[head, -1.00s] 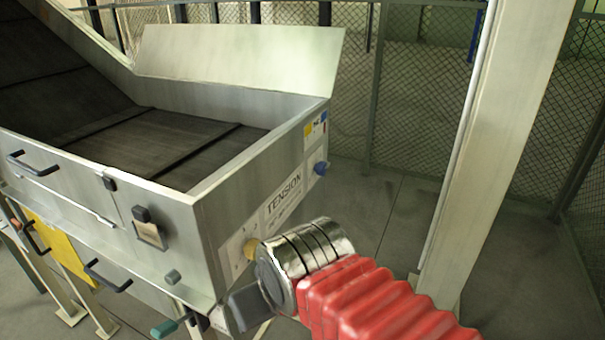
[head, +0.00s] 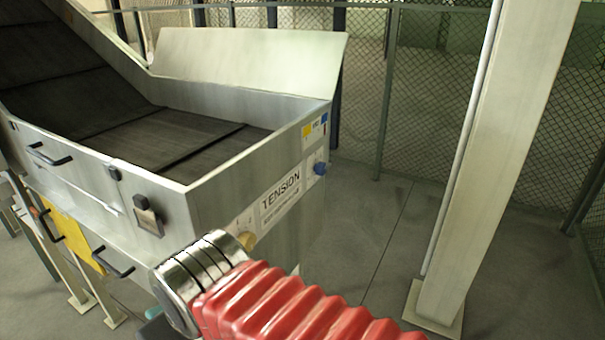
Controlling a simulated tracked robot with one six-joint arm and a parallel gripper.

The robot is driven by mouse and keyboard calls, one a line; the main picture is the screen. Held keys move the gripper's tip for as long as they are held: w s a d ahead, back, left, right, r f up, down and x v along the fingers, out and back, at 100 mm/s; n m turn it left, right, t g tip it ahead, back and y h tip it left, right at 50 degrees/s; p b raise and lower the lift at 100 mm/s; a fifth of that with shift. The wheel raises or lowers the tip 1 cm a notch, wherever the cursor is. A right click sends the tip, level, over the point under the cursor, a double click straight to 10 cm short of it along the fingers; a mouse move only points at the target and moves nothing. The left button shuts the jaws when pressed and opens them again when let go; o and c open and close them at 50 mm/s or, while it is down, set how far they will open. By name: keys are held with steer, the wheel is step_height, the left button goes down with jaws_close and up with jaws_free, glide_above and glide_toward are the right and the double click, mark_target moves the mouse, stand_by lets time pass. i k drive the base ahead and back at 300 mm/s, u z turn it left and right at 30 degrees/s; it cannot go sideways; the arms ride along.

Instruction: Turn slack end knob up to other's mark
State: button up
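A machine end panel carries a white TENSION label (head: 281,198) between two knobs. The yellow knob (head: 249,240) is at the left of the panel, partly hidden by the silver wrist of my arm. The blue knob (head: 320,168) is at the far right end, in clear view. Marks around the knobs are too small or covered to read. My gripper (head: 157,328) is at the lower left, below and left of the yellow knob; only a dark part of it shows past my wrist. Its fingers are hidden, and I see nothing held.
The metal trough (head: 190,210) with a dark belt (head: 170,140) fills the left. Black handles (head: 50,155) and a latch box (head: 147,215) stick out of its side. A pale post (head: 490,150) stands at right before mesh fencing. Floor between panel and post is clear.

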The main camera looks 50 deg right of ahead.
mark_target(320, 168)
steer(key=u, duration=0.8)
steer(key=k, duration=1.05)
steer(key=z, duration=1.1)
steer(key=i, duration=0.95)
steer(key=z, duration=0.05)
